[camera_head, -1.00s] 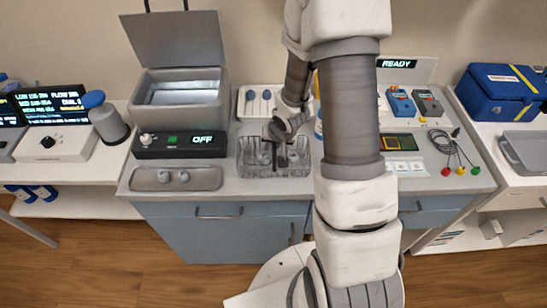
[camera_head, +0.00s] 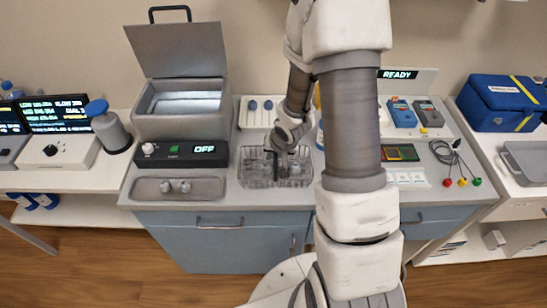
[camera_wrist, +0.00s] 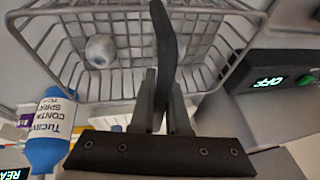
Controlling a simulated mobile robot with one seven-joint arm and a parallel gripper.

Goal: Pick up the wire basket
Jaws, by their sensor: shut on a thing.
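The wire basket (camera_head: 258,181) stands on the grey worktop between the OFF unit and my arm. In the wrist view its wire rim and mesh (camera_wrist: 95,11) fill the upper part, with a round, pale glassy item inside. A dark curved handle strip (camera_wrist: 166,40) rises across the basket. My gripper (camera_wrist: 162,82) is shut on this handle, one finger on each side. In the head view my gripper (camera_head: 276,152) is over the basket and partly hides its back and contents. No clear gap shows under the basket.
The OFF unit (camera_head: 180,152) with its open-lidded bath stands close left of the basket. A metal tray (camera_head: 150,190) lies at the front left. A blue-capped bottle (camera_wrist: 52,130) is near the basket. Cables (camera_head: 455,158) and meters (camera_head: 402,112) lie to the right.

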